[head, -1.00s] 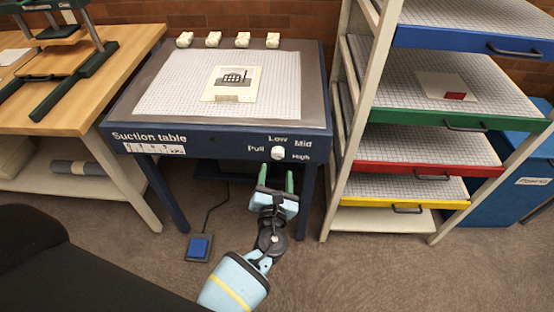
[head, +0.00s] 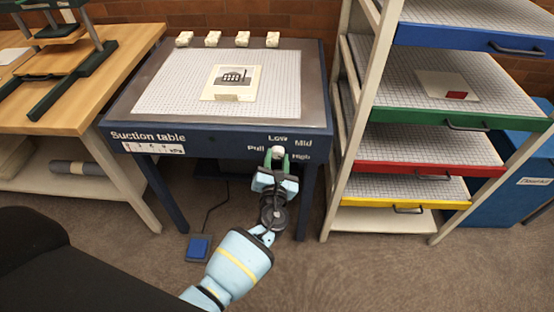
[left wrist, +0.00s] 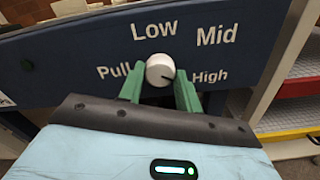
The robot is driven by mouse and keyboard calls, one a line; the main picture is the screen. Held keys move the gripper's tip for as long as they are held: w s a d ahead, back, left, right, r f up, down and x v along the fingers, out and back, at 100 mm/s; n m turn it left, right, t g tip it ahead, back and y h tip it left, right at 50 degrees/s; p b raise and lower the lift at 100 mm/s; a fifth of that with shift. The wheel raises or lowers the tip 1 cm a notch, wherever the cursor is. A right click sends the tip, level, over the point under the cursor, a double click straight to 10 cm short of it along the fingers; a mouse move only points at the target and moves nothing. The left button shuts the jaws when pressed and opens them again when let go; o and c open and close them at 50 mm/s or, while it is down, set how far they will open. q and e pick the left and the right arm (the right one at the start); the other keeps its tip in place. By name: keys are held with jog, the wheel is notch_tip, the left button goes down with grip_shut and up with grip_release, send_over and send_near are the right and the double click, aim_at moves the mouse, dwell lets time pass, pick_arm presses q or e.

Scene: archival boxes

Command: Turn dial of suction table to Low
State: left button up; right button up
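The suction table (head: 220,139) has a dark blue front panel with a white dial (head: 278,150) near its right end. The labels Pull, Low, Mid and High stand around the dial. In the left wrist view the dial (left wrist: 159,69) has a dark pointer mark towards the lower right, on the High side. My left gripper (head: 277,160) is open at the dial. Its green fingers (left wrist: 160,92) stand at the lower left and lower right of the dial; I cannot tell whether they touch it. My right gripper is out of view.
A sheet with a building picture (head: 232,80) lies on the table's gridded top, with several small white blocks (head: 243,39) behind. A rack of coloured trays (head: 430,169) stands close on the right. A blue foot pedal (head: 199,247) lies on the floor.

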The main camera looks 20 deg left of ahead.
pick_arm(q)
jog(key=c, duration=0.3)
